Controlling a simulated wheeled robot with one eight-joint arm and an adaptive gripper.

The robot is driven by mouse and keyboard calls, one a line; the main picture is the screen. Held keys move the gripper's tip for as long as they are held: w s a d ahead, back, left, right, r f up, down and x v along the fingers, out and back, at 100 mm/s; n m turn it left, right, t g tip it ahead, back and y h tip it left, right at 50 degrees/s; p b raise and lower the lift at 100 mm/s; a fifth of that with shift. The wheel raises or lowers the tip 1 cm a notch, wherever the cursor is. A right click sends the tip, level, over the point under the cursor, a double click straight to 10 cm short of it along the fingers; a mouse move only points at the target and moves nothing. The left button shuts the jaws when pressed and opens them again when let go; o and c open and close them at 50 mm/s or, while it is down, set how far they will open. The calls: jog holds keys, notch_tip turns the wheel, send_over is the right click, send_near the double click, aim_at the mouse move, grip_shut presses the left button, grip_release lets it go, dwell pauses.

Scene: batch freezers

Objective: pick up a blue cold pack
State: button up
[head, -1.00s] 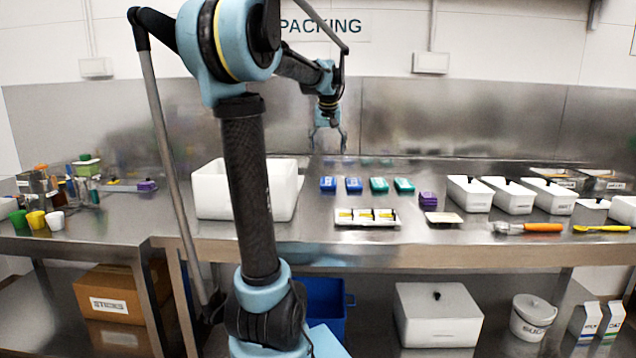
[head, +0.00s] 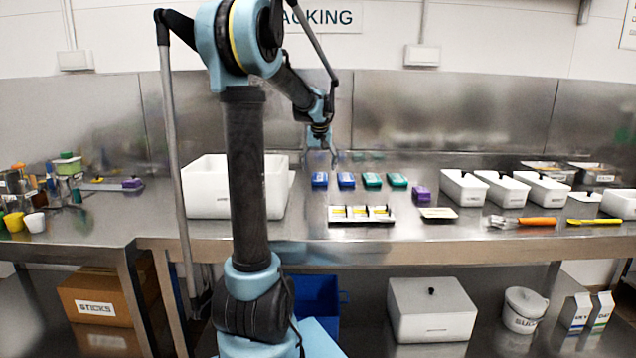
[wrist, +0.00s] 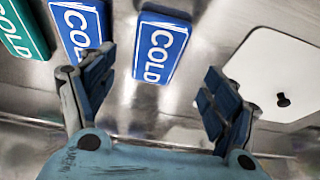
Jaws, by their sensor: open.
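Two blue cold packs lie side by side on the steel bench in the head view, a left one (head: 319,180) and a right one (head: 346,180). In the wrist view both show the word COLD: one near the middle (wrist: 161,47) and one to its left (wrist: 82,28), partly behind a finger. My gripper (head: 320,157) is open and empty, above the bench near the packs. In the wrist view its fingers (wrist: 160,92) are spread, with the middle pack beyond the gap between them. The gripper does not appear to touch either pack.
Two green packs (head: 384,180) lie just right of the blue ones. A white box (head: 234,205) stands on the left. A white tray with yellow-marked items (head: 361,222) lies in front. A purple stack (head: 421,194) and lidded white tubs (head: 465,188) are to the right.

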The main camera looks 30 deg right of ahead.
aim_at(320, 176)
jog(key=shift+x, duration=2.9)
jog(key=shift+d, duration=0.15)
jog(key=c, duration=1.2)
